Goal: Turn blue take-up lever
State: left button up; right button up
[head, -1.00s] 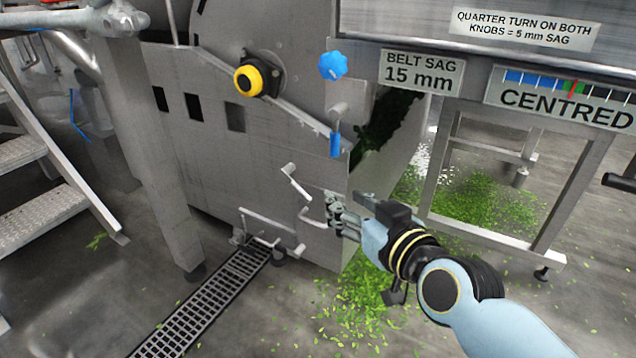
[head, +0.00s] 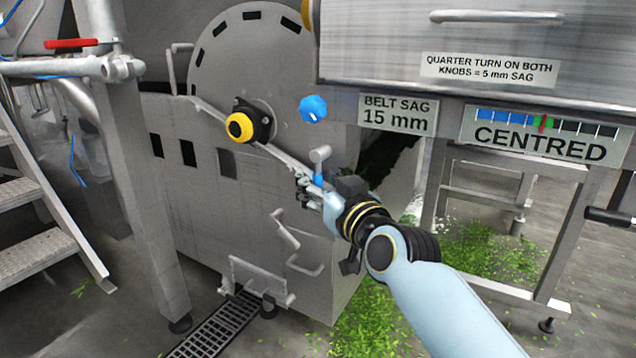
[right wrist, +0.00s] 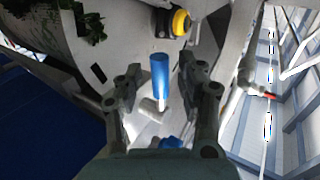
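The blue take-up lever (head: 318,179) hangs from a grey pivot on the machine's side panel. In the head view my right gripper (head: 307,190) is at its lower part and hides some of it. In the right wrist view the lever's blue grip (right wrist: 160,78) stands between the two spread fingers of the right gripper (right wrist: 158,90). A gap shows on each side of the grip, so the fingers are open around it. A blue star knob (head: 313,108) sits above the lever. My left gripper is not in view.
A yellow-and-black button (head: 240,127) is on the panel to the left. Grey handles (head: 285,230) stick out below the gripper. Signs read BELT SAG 15 mm (head: 397,115) and CENTRED (head: 540,142). Leaves (head: 375,310) litter the floor beside a drain grate (head: 208,332).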

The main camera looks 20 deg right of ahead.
grip_shut()
dwell(0.3)
jog(key=shift+w+f, duration=0.15)
dwell(0.3)
